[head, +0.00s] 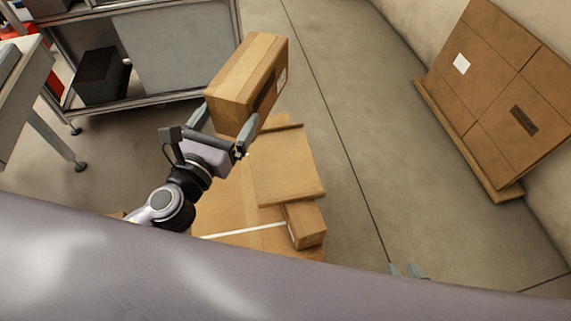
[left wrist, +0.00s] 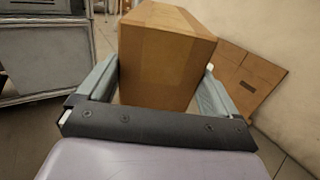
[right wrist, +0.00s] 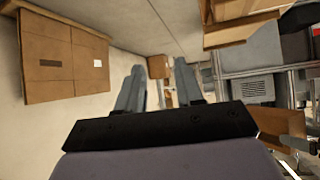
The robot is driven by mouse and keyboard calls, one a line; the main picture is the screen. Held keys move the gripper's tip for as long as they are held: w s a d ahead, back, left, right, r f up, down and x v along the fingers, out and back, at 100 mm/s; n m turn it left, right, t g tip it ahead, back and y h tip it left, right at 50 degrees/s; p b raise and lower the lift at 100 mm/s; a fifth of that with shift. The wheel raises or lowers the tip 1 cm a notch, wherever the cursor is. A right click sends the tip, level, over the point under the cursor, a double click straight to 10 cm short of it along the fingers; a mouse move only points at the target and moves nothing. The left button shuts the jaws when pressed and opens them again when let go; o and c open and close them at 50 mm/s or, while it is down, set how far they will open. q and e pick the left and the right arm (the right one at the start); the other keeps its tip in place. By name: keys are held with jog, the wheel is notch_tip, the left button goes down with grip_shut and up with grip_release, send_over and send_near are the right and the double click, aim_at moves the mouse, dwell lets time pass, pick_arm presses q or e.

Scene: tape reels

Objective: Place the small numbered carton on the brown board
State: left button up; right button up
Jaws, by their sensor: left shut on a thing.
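My left gripper (head: 222,135) is shut on a brown carton (head: 243,80) and holds it tilted, in the air. The carton has a dark printed patch and a white label on one side; I cannot read a number. In the left wrist view the carton (left wrist: 165,60) sits between the two fingers. Below and behind it in the head view is a flat brown board (head: 285,165). A smaller carton (head: 307,224) lies at its near edge. My right gripper (head: 408,270) barely shows at the bottom; in the right wrist view (right wrist: 160,85) its fingers are apart and empty.
A large brown cardboard surface (head: 238,208) lies under the board, with a white strip across it. A metal shelf unit (head: 180,60) stands at the back left, beside a table (head: 25,85). Floor between is clear.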

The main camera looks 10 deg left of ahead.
pick_arm(q)
jog(key=w+d+f+m+g+h+b, duration=0.1)
jog(key=w+d+f+m+h+b, duration=0.2)
jog(key=w+f, duration=0.4)
jog(key=h+b, duration=0.1)
jog(key=b, duration=1.1)
send_over(262, 189)
notch_tip(262, 189, down, 14)
pick_arm(e)
notch_tip(262, 189, down, 14)
jog(key=w, duration=0.2)
pick_arm(q)
jog(key=shift+g, duration=0.3)
notch_tip(262, 189, down, 6)
jog(key=b, duration=0.5)
jog(key=shift+f+b, duration=0.4)
jog(key=shift+f, duration=0.35)
jog(key=o, duration=1.1)
pick_arm(e)
jog(key=w+a+r+n+t+y, duration=0.1)
jog(key=w+a+r+y, duration=0.1)
jog(key=a, duration=0.3)
jog(key=shift+a+r, duration=0.3)
jog(key=shift+r, duration=0.2)
